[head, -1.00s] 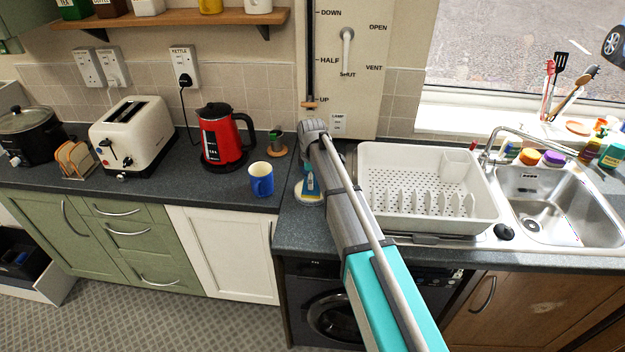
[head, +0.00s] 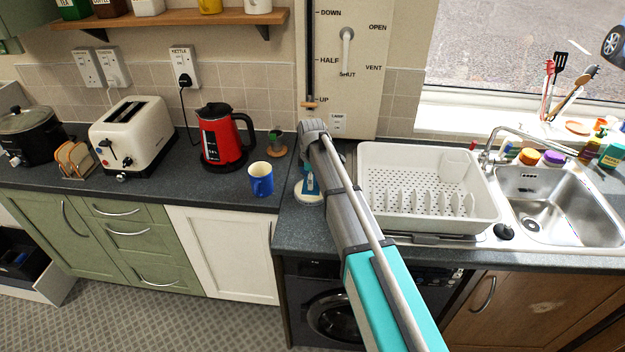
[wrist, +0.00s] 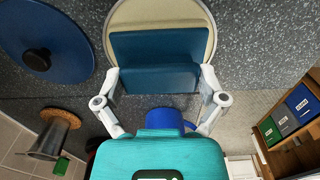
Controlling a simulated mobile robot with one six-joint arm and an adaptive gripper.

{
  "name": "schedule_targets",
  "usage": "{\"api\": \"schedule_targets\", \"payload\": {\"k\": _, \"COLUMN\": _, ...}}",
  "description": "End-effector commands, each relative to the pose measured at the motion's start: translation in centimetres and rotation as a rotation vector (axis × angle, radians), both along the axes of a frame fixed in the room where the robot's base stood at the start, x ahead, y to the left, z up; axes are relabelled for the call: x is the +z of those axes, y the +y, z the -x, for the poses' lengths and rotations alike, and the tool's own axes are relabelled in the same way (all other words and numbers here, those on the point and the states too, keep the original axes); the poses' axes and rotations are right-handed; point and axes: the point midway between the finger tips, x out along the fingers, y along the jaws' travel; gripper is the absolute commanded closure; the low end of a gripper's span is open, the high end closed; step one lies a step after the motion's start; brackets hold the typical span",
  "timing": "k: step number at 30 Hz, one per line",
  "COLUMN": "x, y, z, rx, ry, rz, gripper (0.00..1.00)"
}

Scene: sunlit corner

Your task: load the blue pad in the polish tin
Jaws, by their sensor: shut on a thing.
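The blue pad (wrist: 157,77) is a dark blue block with a wider far part and a nearer face. My gripper (wrist: 158,84) is shut on it, with a pale finger at each side. The round, cream-rimmed polish tin (wrist: 113,20) lies beyond the pad, and the pad overlaps its inside. I cannot tell whether the pad touches the tin's contents. In the head view the tin (head: 309,198) sits on the dark worktop left of my arm, with the blue pad (head: 309,185) over it. My fingertips are mostly hidden there.
A blue mug (head: 261,180) and a red kettle (head: 224,137) stand left of the tin. A white dish rack (head: 440,225) is to the right. The wrist view shows a blue disc with a black knob (wrist: 38,60) and a metal object on a wooden base (wrist: 48,140).

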Motion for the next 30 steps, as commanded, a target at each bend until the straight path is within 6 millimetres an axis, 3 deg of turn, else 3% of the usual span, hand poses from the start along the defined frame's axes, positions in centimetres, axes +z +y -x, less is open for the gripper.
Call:
{"api": "schedule_targets", "payload": {"k": 8, "x": 0.2, "y": 0.0, "z": 0.1, "rx": 0.000, "ry": 0.002, "rz": 0.001, "gripper": 0.48}}
{"api": "schedule_targets", "payload": {"k": 30, "x": 4.4, "y": 0.1, "z": 0.0, "rx": 0.001, "ry": 0.001, "rz": 0.000, "gripper": 0.48}}
